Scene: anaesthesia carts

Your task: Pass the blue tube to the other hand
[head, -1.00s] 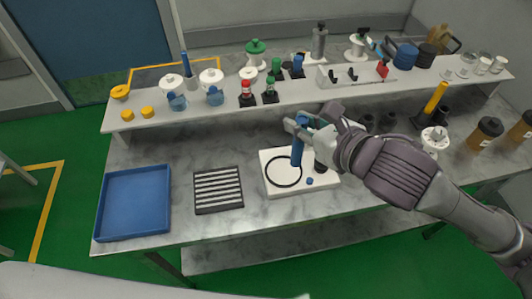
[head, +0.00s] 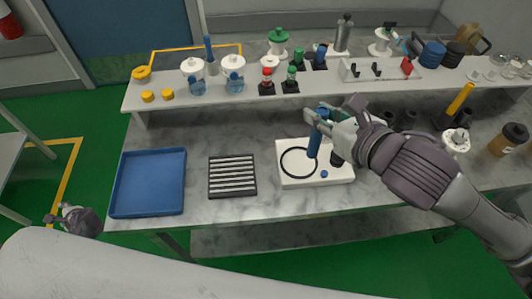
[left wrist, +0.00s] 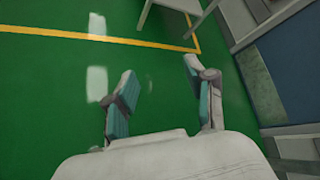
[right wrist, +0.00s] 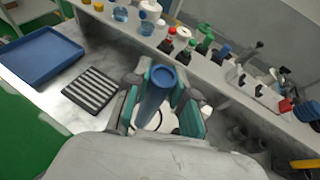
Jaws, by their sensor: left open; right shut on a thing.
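The blue tube (head: 314,137) is upright above the white board with a black ring (head: 325,173). My right gripper (head: 322,117) is shut on its upper part. In the right wrist view the tube (right wrist: 158,88) stands between the two teal-padded fingers (right wrist: 160,100), with its round top facing the camera. I cannot tell whether its lower end touches the board. My left gripper (left wrist: 160,95) is open and empty over the green floor. In the head view it shows at the lower left (head: 62,215), low beside the table and far from the tube.
A blue tray (head: 148,182) and a black striped rack (head: 232,177) lie on the marble table left of the board. A raised shelf (head: 210,96) behind carries bottles, jars and caps. Dark cups and brown-bodied jars stand at the right.

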